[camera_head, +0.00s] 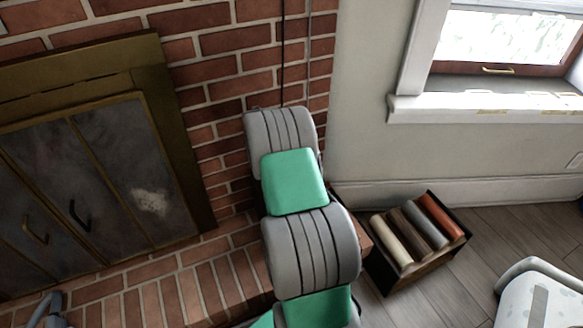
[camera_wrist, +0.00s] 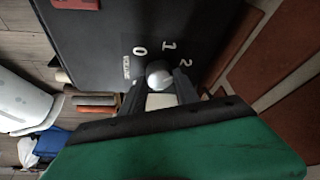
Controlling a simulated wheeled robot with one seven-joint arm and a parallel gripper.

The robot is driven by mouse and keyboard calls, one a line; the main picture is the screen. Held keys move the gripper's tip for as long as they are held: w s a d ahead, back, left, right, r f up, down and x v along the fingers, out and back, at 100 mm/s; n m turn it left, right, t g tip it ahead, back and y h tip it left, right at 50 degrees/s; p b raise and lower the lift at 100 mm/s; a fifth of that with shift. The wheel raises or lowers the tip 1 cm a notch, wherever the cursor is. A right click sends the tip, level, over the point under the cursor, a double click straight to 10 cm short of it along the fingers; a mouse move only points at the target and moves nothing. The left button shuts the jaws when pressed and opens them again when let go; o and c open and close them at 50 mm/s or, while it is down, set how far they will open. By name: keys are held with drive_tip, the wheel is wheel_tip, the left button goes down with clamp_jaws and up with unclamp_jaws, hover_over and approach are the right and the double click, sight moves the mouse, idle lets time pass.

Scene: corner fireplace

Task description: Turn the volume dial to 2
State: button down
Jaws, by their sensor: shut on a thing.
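The volume dial (camera_wrist: 159,76) is a small pale round knob on a black panel (camera_wrist: 100,38) in the wrist view. White marks 0, 1 and 2 curve around it, with 0 at upper left, 1 above right and 2 at right. I cannot tell which mark the dial points to. In the head view my arm hides the dial and gripper.
A brick wall (camera_head: 215,60) and a fireplace with metal doors (camera_head: 120,150) stand at the left. A box of several rolls (camera_head: 400,275) sits on the wooden floor right of my arm. A window (camera_head: 510,40) is at upper right. A pale object (camera_head: 545,295) stands at lower right.

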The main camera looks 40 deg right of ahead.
drive_tip(key=shift+m+g, duration=0.3)
drive_tip(key=shift+m, duration=0.6)
drive_tip(key=c, duration=0.9)
unclamp_jaws()
drive_tip(key=shift+r, duration=0.1)
drive_tip(key=p+v, duration=0.1)
drive_tip(key=v, duration=0.6)
drive_tip(key=shift+a+r+p, duration=0.2)
drive_tip(key=shift+r+p, duration=0.1)
drive_tip(key=shift+w, duration=0.1)
